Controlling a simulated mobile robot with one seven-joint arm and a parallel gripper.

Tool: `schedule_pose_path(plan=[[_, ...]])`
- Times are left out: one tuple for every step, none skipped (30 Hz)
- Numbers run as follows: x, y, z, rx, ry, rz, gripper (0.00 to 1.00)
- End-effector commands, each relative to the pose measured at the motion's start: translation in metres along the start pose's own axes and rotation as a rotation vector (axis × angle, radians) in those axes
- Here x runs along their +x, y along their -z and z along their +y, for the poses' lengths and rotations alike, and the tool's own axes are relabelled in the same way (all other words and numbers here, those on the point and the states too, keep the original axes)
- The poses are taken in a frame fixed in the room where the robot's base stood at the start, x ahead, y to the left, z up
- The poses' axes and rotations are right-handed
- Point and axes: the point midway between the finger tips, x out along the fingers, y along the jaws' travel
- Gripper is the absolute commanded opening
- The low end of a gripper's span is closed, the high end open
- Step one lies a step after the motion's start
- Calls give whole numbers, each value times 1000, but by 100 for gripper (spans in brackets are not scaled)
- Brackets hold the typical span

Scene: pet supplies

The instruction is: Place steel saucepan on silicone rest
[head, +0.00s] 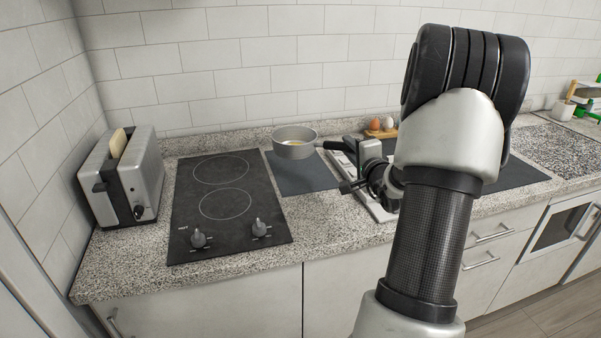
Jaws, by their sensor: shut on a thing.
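The steel saucepan (294,150) is upright, with something pale inside it. Its dark handle (332,145) points right towards my gripper. The dark grey flat mat (305,182), which looks like the silicone rest, lies on the counter right of the hob. The pan appears over the mat's back part; I cannot tell whether it touches the mat or hangs just above it. My gripper (352,150) is shut on the saucepan's handle, to the right of the pan. The fingertips are small and partly hidden by my own wrist.
A black hob (222,205) with two knobs and a toaster (124,180) with bread stand at left. A pale metal-edged item (378,212) lies under my gripper. Eggs in a wooden holder (381,132) stand behind. The mat's front part is clear. My arm hides part of the right counter.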

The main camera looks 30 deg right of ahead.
Motion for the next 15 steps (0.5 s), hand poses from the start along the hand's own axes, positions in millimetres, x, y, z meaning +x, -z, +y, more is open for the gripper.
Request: schedule_pose_path(plan=[[1, 2, 8, 6, 2, 6, 0], [1, 2, 13, 6, 1, 7, 0], [2, 1, 20, 7, 1, 8, 0], [3, 0, 26, 7, 1, 7, 0], [3, -1, 31, 6, 1, 6, 0], [4, -2, 38, 6, 2, 5, 0], [4, -3, 42, 5, 3, 5, 0], [5, -3, 45, 5, 3, 6, 0], [5, -4, 49, 5, 3, 5, 0], [6, -4, 51, 4, 4, 5, 0], [6, -4, 52, 3, 4, 5, 0], [6, -4, 54, 2, 5, 5, 0], [6, -5, 56, 3, 5, 5, 0], [6, -5, 58, 3, 5, 5, 0], [7, -5, 62, 4, 5, 5, 0]])
